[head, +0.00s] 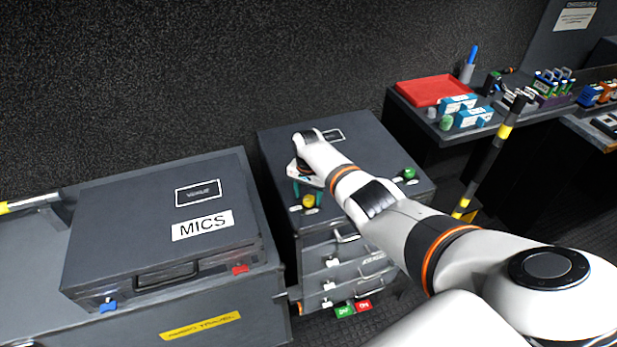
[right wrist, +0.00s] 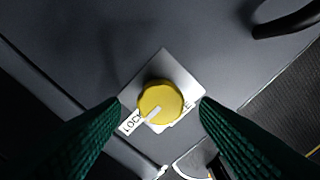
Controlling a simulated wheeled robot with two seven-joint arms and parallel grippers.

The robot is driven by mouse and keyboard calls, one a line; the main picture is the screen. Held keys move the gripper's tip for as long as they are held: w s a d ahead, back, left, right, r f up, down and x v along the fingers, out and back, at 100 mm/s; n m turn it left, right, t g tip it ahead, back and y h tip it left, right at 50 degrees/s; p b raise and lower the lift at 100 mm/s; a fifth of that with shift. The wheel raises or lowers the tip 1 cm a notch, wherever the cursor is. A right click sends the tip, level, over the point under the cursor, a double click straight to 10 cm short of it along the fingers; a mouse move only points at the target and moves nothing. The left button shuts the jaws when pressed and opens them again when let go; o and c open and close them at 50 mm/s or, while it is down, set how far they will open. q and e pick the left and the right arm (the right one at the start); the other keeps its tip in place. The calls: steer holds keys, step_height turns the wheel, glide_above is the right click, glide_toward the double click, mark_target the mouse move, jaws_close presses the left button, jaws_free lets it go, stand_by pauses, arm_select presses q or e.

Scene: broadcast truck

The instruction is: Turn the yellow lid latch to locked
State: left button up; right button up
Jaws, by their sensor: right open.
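The yellow lid latch (head: 308,201) is a round knob on the front left of the dark drawer case's lid (head: 275,140). In the right wrist view the latch (right wrist: 163,97) sits on a pale square plate (right wrist: 162,62). Its white pointer mark faces lower left, towards the side of a label reading "LOC", partly cut off. A second label on the right is mostly hidden. My right gripper (head: 298,188) is open above the lid at the latch. In the wrist view its two green fingers (right wrist: 160,103) stand on either side of the knob, with gaps visible. My left gripper is not in view.
A green knob (head: 409,174) is on the lid's right side. A closed case marked MICS (head: 120,225) stands to the left. A shelf with a red tray (head: 432,91) and small boxes is at the right. A black-and-yellow post (head: 490,160) rises beside it.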

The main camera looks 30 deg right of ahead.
mark_target(309, 199)
step_height(309, 199, up, 10)
steer(key=shift+r, duration=0.25)
stand_by(0.5)
